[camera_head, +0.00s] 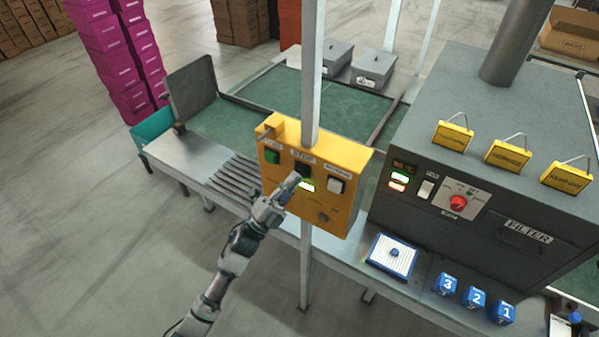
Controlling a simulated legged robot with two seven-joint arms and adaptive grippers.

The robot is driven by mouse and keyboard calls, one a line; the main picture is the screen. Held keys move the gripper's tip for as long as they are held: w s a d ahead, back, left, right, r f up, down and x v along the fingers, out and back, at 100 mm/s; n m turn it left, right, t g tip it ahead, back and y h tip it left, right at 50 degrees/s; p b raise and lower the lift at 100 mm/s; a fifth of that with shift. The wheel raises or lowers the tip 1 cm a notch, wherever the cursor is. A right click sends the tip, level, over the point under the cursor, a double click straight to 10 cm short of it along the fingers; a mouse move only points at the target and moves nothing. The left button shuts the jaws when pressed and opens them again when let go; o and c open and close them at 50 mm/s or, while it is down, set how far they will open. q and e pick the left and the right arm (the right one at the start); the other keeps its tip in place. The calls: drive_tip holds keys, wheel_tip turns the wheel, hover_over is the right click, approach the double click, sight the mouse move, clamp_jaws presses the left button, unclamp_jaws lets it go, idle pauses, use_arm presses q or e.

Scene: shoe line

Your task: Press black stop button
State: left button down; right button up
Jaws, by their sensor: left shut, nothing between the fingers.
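The yellow control box (340,158) is fixed to a grey upright post in the middle of the view. The black stop button (303,168) is on its front, below the STOP label and between a green button (272,157) at left and a white button (336,185) at right. My left gripper (294,181) is shut and empty. Its fingertips are at the lower left edge of the black button and cover a small part of it. I cannot tell whether they touch it. My right gripper is not in view.
A dark grey machine (480,150) with a red knob (458,202) stands at right. Blue numbered blocks (474,297) sit on the front ledge.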

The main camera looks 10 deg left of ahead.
use_arm(q)
drive_tip(key=shift+w+d, duration=0.15)
drive_tip(key=shift+w, duration=0.35)
idle(0.4)
drive_tip(key=shift+s, duration=0.15)
drive_tip(key=shift+s+a, duration=0.3)
drive_tip(key=shift+s, duration=0.45)
drive_tip(key=shift+s, duration=0.1)
drive_tip(key=shift+s+a+p, duration=0.15)
drive_tip(key=shift+s+a, duration=0.15)
drive_tip(key=shift+s, duration=0.45)
drive_tip(key=shift+s+a+p, duration=0.15)
drive_tip(key=shift+s+a, duration=0.15)
drive_tip(key=shift+s, duration=0.5)
drive_tip(key=shift+s+a+p, duration=0.15)
drive_tip(key=shift+s+a, duration=0.15)
drive_tip(key=shift+s, duration=0.45)
